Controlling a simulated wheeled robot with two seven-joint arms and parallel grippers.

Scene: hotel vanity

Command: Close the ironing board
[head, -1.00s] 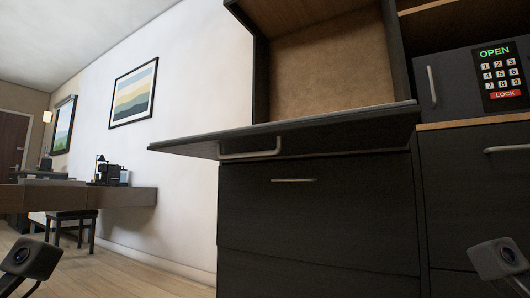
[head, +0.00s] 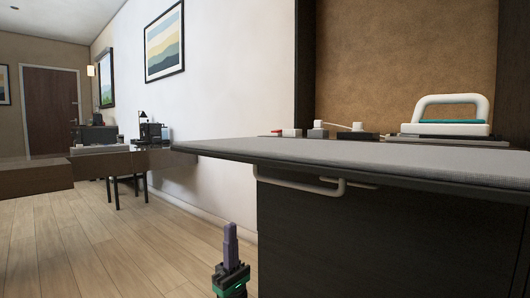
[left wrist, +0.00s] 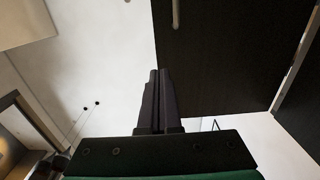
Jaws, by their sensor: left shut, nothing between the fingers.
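The ironing board (head: 400,170) is folded out flat from a dark cabinet, with a grey padded top. Its pale bar handle (head: 300,184) hangs below the front edge. My left gripper (head: 231,230) is shut and empty, pointing up. In the picture it is lower than the board and left of the handle, apart from it. In the left wrist view the shut fingers (left wrist: 158,80) show beside a dark panel (left wrist: 225,60). My right gripper is not in view.
A white iron (head: 450,115) and small items (head: 345,130) sit at the back of the board, in the cabinet opening. A desk (head: 150,160) with a stool stands at the left by the white wall. The wooden floor (head: 130,240) at the left is clear.

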